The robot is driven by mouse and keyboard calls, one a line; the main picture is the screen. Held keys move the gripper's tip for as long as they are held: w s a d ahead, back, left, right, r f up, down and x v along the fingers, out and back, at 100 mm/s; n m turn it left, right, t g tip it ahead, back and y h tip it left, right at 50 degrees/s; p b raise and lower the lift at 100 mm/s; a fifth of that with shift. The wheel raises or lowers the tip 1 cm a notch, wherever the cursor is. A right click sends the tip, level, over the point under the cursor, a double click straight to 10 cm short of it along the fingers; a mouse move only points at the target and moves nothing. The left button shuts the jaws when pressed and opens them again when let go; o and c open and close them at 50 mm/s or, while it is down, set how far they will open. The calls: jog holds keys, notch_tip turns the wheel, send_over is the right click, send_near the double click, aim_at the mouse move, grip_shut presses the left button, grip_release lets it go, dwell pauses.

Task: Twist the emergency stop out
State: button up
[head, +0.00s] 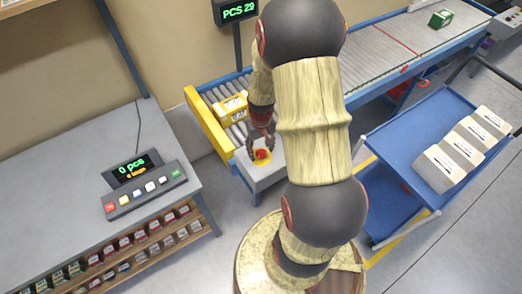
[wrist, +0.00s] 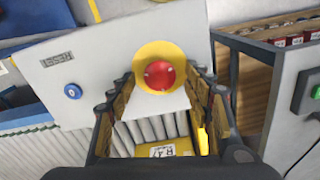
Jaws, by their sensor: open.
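The emergency stop is a red round button (wrist: 159,75) on a yellow disc (wrist: 172,50), mounted on a light panel (wrist: 95,60). In the wrist view it sits between and just beyond my gripper's fingers (wrist: 157,100). The fingers are open on both sides of it, and I cannot tell whether either touches it. In the head view the red button (head: 262,154) shows at the end of the roller conveyor, with my gripper (head: 261,150) right over it. Whether the button is pressed in or out cannot be told.
A blue knob (wrist: 73,91) sits on the same panel. A yellow box (head: 230,107) lies on the rollers behind. A grey bench with a button console (head: 146,190) stands left. A blue cart (head: 400,140) with several white boxes stands right.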

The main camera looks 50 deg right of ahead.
jog(key=shift+f, duration=0.1)
jog(key=shift+c, duration=0.9)
jog(key=c, duration=1)
